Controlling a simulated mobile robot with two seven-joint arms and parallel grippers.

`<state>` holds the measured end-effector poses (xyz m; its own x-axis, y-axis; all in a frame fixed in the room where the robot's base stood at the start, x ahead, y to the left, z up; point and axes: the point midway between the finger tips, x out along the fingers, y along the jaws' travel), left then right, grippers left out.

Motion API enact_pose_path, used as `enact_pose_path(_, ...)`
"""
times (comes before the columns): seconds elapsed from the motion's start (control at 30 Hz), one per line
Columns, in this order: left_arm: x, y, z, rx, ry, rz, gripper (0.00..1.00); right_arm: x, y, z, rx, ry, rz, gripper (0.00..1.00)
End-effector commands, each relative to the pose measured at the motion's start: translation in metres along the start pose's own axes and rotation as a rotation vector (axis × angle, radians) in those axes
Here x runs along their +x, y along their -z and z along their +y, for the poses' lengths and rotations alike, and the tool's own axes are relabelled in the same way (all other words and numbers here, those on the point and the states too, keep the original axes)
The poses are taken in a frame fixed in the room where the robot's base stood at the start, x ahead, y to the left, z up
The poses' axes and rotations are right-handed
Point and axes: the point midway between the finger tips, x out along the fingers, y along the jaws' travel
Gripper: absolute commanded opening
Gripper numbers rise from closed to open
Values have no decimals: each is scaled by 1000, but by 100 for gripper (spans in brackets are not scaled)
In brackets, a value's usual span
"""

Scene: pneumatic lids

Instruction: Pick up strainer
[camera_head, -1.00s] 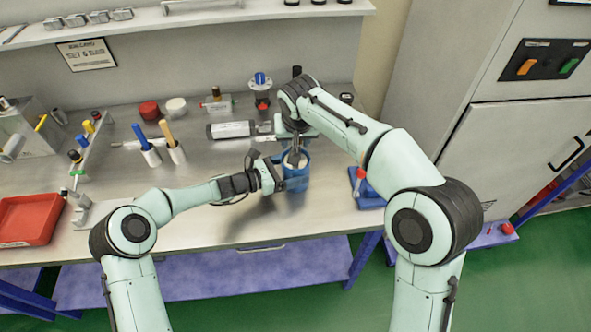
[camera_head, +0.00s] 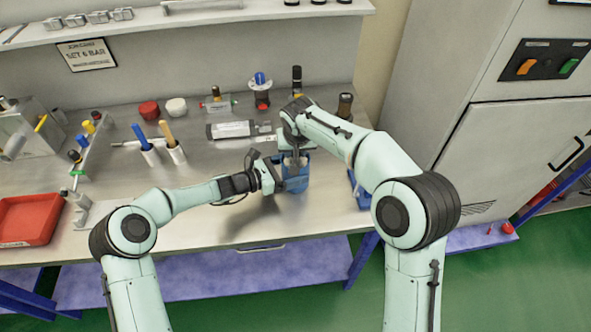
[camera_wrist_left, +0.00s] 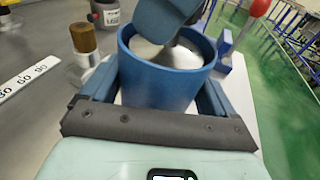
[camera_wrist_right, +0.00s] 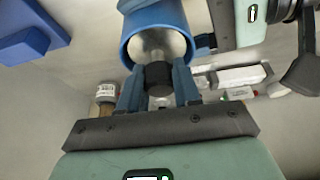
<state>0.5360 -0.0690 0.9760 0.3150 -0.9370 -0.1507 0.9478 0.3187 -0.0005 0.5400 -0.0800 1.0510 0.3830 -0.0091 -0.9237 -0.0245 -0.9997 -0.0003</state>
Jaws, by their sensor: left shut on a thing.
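A blue cup (camera_head: 294,183) is held above the bench by my left gripper (camera_head: 272,180). In the left wrist view the cup (camera_wrist_left: 160,90) sits between the left fingers, with its open mouth up. A grey metallic piece, probably the strainer (camera_wrist_right: 158,45), shows inside the cup in the right wrist view, with a dark end (camera_wrist_right: 158,76) toward my right gripper (camera_wrist_right: 158,85). The right fingers are at the cup's mouth, one on each side of the dark end. I cannot tell whether they touch it. The right hand hides much of the cup's inside in the head view.
A red tray (camera_head: 28,222) lies at the bench's left. Blue- and orange-handled tools stand in white holders (camera_head: 175,152). Bottles and fittings line the back, including a dark bottle (camera_head: 345,106). A blue stand (camera_head: 360,190) is right of the cup. The bench front is clear.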

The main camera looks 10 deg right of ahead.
Motion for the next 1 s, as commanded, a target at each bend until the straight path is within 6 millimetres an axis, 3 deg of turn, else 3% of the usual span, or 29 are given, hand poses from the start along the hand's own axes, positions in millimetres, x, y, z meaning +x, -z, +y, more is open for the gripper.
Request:
enact_pose_path(0.3,0,0,0,0,-1,1,62,-1,1,0,0,0,1,0)
enact_pose_path(0.47,0,0,1,0,-1,0,62,-14,7,0,1,1,5,0)
enact_pose_path(1.0,0,-1,0,1,0,-2,62,-139,58,-1,0,2,4,0)
